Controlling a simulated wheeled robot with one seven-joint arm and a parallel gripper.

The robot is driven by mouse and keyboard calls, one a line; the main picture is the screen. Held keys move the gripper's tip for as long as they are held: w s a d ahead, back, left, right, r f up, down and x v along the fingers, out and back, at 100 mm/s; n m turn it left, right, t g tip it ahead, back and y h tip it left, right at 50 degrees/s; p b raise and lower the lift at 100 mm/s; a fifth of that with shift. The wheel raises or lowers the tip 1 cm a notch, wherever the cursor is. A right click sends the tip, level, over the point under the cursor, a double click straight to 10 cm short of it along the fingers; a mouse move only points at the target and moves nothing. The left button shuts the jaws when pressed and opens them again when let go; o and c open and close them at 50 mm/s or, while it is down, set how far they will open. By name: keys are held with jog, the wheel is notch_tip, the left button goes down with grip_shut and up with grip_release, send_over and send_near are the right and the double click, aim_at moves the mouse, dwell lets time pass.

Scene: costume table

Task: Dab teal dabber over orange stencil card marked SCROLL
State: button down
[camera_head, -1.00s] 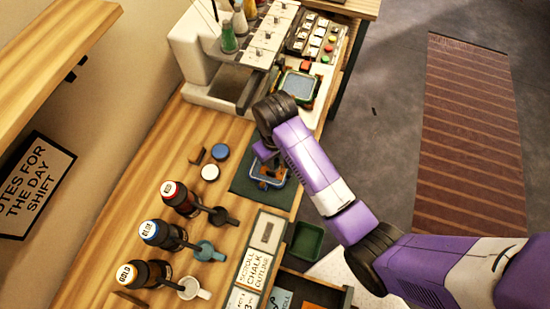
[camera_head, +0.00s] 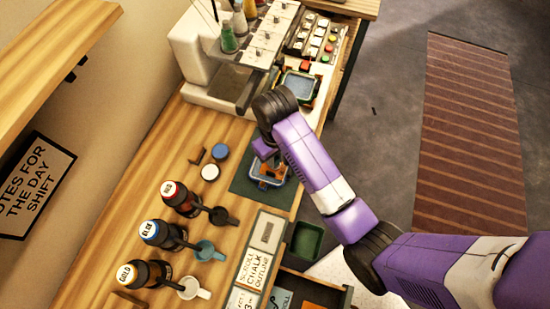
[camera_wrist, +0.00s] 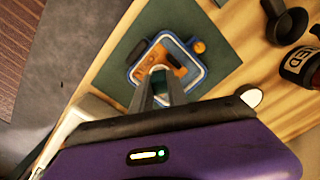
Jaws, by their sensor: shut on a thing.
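An orange card (camera_wrist: 152,62) with a dark elongated shape on it lies over or in a blue-rimmed frame (camera_wrist: 138,76) on a dark green mat (camera_wrist: 118,70). The orange card also shows in the head view (camera_head: 267,175), partly hidden by my arm. I cannot read any marking on it. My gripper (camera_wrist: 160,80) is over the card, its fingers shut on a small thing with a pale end. The fingers hide most of that thing; I cannot tell its colour or whether it touches the card. A teal cup-like item (camera_head: 208,250) stands by the BLUE bottle.
RED (camera_head: 178,197), BLUE (camera_head: 163,234) and GOLD (camera_head: 145,273) bottles stand on the wooden table at left. A green bin (camera_head: 307,240) and an open drawer with cards (camera_head: 312,304) are at the front edge.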

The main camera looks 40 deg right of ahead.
jog(key=shift+r, duration=2.6)
jog(key=shift+w+d+f+b, duration=0.2)
jog(key=shift+d+f+b, duration=0.1)
jog(key=shift+f, duration=0.65)
jog(key=shift+w+d+f+b, duration=0.25)
jog(key=shift+f+b, duration=0.1)
jog(key=shift+f, duration=0.65)
jog(key=shift+w+d+f+b, duration=0.15)
jog(key=shift+d+f+b, duration=0.15)
jog(key=shift+f, duration=0.65)
jog(key=shift+f, duration=0.5)
notch_tip(320, 180, up, 2)
jog(key=shift+r+p, duration=0.25)
jog(key=shift+p, duration=0.8)
jog(key=shift+r, duration=2.25)
